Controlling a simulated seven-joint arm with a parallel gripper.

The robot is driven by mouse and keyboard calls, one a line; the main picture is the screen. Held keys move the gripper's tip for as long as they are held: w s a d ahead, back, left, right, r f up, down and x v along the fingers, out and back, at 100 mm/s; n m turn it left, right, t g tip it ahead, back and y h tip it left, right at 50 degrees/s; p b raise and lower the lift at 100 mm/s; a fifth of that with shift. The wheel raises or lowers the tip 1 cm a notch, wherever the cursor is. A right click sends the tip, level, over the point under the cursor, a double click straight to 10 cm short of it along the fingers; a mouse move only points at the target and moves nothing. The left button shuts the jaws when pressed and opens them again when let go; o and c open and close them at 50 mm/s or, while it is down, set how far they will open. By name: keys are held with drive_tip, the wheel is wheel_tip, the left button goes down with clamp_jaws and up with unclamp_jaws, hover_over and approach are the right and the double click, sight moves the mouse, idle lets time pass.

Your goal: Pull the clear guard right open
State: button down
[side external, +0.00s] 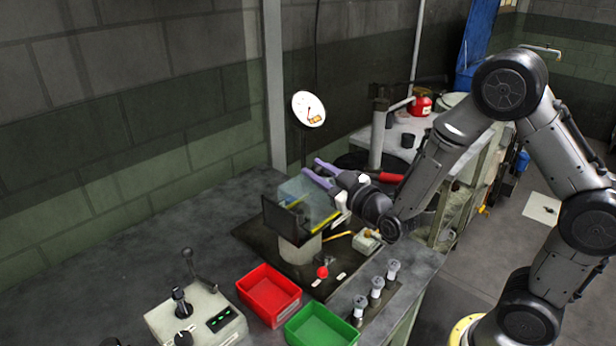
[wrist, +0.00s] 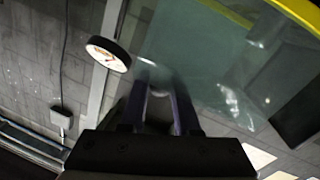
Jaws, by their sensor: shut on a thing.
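The clear guard (side external: 300,194) is a see-through box over the small bolt former, with a yellow strip low on its side. In the wrist view the guard (wrist: 205,55) fills the upper middle, with a yellow edge at top right. My gripper (side external: 312,167) reaches in from the right at the guard's upper edge. In the wrist view its two purple fingers (wrist: 162,92) stand a little apart, shut on a part of the guard. The gripped part is small and blurred between the fingertips. How far the guard stands open is hard to tell.
A black panel (side external: 284,219) stands at the guard's front left. A red bin (side external: 269,294), a green bin (side external: 320,328) and a control box (side external: 196,318) are in front. Bolts stand in a row (side external: 376,287) at right. A round dial (side external: 308,109) is behind.

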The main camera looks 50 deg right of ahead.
drive_tip(key=d, duration=0.7)
drive_tip(key=shift+d, duration=0.35)
drive_tip(key=c, duration=0.6)
unclamp_jaws()
drive_tip(key=shift+c, duration=0.2)
drive_tip(key=s+a, duration=0.2)
drive_tip(key=s, duration=1.1)
drive_tip(key=shift+s+a, duration=0.2)
drive_tip(key=shift+s, duration=0.15)
